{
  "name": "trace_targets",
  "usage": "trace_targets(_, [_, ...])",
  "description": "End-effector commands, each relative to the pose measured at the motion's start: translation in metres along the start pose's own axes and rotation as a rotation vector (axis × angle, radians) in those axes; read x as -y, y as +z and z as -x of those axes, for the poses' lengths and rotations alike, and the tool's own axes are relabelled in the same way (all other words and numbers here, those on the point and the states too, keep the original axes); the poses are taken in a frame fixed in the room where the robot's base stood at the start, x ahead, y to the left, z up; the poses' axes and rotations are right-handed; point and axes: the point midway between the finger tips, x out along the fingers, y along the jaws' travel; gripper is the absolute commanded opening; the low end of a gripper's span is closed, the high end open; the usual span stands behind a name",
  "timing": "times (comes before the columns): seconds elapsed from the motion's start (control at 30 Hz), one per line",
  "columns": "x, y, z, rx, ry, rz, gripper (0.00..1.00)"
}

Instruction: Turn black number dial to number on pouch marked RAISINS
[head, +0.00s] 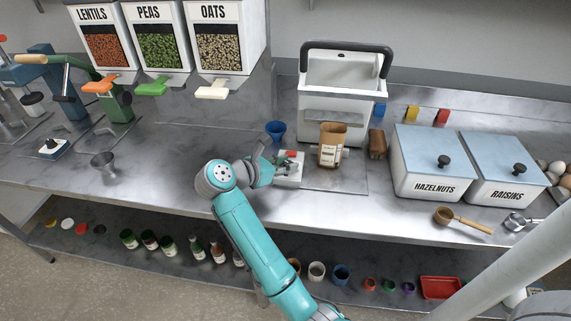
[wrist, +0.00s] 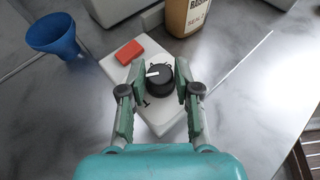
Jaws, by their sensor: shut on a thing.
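A black number dial (wrist: 158,77) with a white pointer line sits on a white box in the wrist view. My gripper (wrist: 158,78) has its two green fingers on either side of the dial, shut on it. The pointer is turned toward the left of the picture. Most numbers around the dial are too small or hidden to read. In the head view, my gripper (head: 275,170) is over the white box (head: 292,182). The brown kraft pouch (head: 331,146) stands just right of the box, with a white label.
A red block (wrist: 129,52) lies on the white box beside the dial. A blue funnel (head: 276,131) stands behind it. A white bin with a black handle (head: 345,75) is behind the pouch. Bins marked HAZELNUTS (head: 424,178) and RAISINS (head: 500,184) stand at right.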

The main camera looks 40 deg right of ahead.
Motion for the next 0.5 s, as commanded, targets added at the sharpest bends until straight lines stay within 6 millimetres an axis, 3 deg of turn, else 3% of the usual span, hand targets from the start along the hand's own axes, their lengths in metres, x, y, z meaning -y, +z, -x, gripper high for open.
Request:
trace_targets(0.23, [0.0001,-0.0014,-0.0001,-0.002,0.0,0.003,0.0])
trace_targets(0.27, [0.0001,-0.0015,-0.0001,-0.002,0.0,0.003,0.34])
trace_targets(0.33, [0.0001,-0.0014,-0.0001,-0.002,0.0,0.003,0.52])
trace_targets(0.37, [0.0001,-0.0013,-0.0001,-0.002,0.0,0.003,0.56])
trace_targets(0.5, [0.0001,-0.0009,-0.0001,-0.001,0.0,0.002,0.56])
